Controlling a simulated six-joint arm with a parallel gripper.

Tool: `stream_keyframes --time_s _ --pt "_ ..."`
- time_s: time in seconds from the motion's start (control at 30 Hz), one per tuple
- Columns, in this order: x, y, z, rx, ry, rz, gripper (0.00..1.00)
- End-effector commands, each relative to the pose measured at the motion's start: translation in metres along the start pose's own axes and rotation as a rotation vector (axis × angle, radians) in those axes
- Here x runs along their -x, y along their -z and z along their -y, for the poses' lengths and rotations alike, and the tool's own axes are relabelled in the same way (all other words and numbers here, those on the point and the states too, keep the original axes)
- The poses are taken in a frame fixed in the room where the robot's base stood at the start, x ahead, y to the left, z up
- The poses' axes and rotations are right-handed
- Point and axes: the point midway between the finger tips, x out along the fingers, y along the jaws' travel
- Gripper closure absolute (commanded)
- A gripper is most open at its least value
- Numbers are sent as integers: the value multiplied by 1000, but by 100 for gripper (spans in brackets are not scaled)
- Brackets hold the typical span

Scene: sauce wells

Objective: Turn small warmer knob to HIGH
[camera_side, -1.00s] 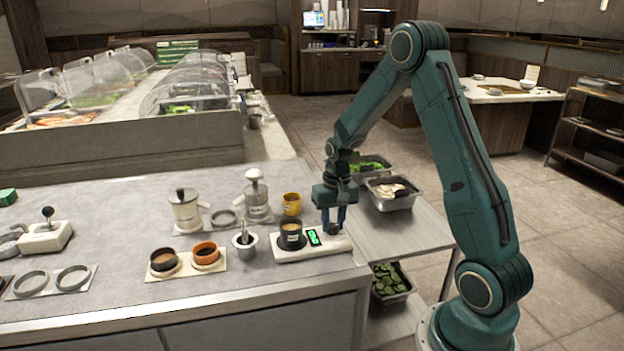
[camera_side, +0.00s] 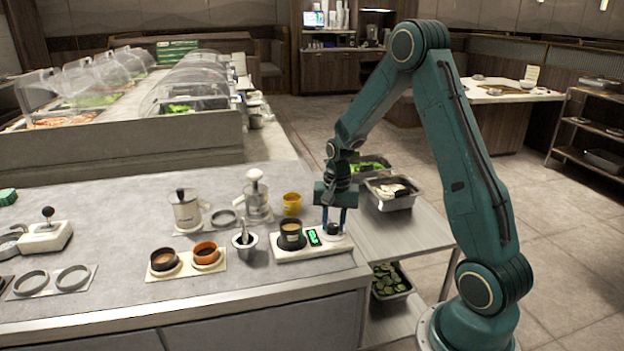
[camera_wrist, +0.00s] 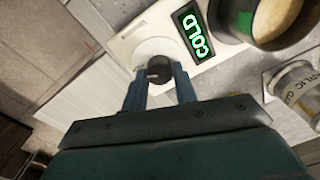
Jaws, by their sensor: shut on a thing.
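The small warmer (camera_side: 312,246) is a white base on the counter's right end, with a dark cup (camera_side: 291,233) on its left part. Its green display (camera_side: 314,237) reads COLD in the wrist view (camera_wrist: 194,32). The dark knob (camera_wrist: 159,69) sits on a round pale dial beside the display; it also shows in the side view (camera_side: 333,229). My gripper (camera_wrist: 160,82) points down over the knob, its two blue fingers on either side of it. My gripper is shut on the knob.
A metal cup (camera_side: 244,243) with a utensil and a yellow cup (camera_side: 291,204) stand near the warmer. A tray with two small bowls (camera_side: 186,262) is further left. The counter's right edge is close to the warmer, with metal food pans (camera_side: 393,193) beyond.

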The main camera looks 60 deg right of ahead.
Motion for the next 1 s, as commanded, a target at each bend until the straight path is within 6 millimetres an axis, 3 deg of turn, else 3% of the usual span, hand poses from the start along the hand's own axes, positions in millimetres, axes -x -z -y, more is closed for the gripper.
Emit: stream_keyframes --time_s 0.1,0.13,0.23,0.67,1.0 --pt "0 0 0 -1 0 0 95" --pt "0 0 0 -1 0 0 70" --pt "0 0 0 -1 0 0 50" --pt "3 0 0 1 1 -1 50" --pt "36 1 0 0 3 -4 50"
